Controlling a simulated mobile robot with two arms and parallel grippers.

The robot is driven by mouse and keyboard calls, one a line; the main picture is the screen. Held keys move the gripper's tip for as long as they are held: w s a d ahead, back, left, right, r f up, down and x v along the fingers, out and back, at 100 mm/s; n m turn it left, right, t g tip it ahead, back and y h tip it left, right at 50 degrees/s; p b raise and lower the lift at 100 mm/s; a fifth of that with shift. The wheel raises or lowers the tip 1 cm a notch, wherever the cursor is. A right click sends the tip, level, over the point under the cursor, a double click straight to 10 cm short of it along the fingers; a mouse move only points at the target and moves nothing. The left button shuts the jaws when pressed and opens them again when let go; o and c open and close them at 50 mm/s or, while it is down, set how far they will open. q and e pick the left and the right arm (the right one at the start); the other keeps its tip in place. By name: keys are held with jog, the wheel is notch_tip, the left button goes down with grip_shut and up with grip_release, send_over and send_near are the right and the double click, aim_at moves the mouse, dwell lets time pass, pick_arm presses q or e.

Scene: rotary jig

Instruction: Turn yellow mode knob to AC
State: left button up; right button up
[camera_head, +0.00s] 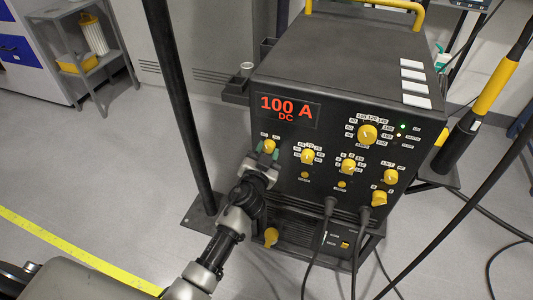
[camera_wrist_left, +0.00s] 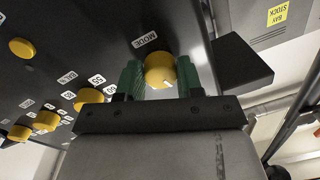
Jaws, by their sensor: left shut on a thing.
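The yellow mode knob (camera_wrist_left: 160,70) is on the dark front panel, beside the white MODE label (camera_wrist_left: 145,40). In the head view the knob (camera_head: 269,146) shows at the panel's upper left, below the red display (camera_head: 290,110), which reads 100 A DC. My left gripper (camera_head: 264,155) reaches the panel from below. In the left wrist view its green fingers (camera_wrist_left: 160,76) stand on both sides of the knob and are shut on it. A pale line shows on the knob's face. My right gripper is not in view.
Other yellow knobs sit on the panel, including the large top one (camera_head: 368,134) and a middle one (camera_head: 308,156). A dark post (camera_head: 180,100) stands left of the machine. Cables (camera_head: 326,240) hang from the panel's lower part. A dark bracket (camera_wrist_left: 240,62) juts out near the knob.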

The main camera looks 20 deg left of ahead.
pick_arm(q)
jog(key=m+b, duration=0.1)
jog(key=m, duration=0.3)
jog(key=shift+a+m, duration=0.1)
jog(key=shift+m, duration=0.2)
jog(key=m, duration=0.3)
jog(key=shift+m, duration=0.9)
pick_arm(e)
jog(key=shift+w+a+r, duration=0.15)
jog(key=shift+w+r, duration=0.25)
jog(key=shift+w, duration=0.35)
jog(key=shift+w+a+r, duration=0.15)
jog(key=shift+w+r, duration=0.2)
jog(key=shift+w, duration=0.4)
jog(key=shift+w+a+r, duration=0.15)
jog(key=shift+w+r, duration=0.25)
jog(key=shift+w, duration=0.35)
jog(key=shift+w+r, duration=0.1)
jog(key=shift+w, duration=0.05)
pick_arm(q)
jog(key=o, duration=0.9)
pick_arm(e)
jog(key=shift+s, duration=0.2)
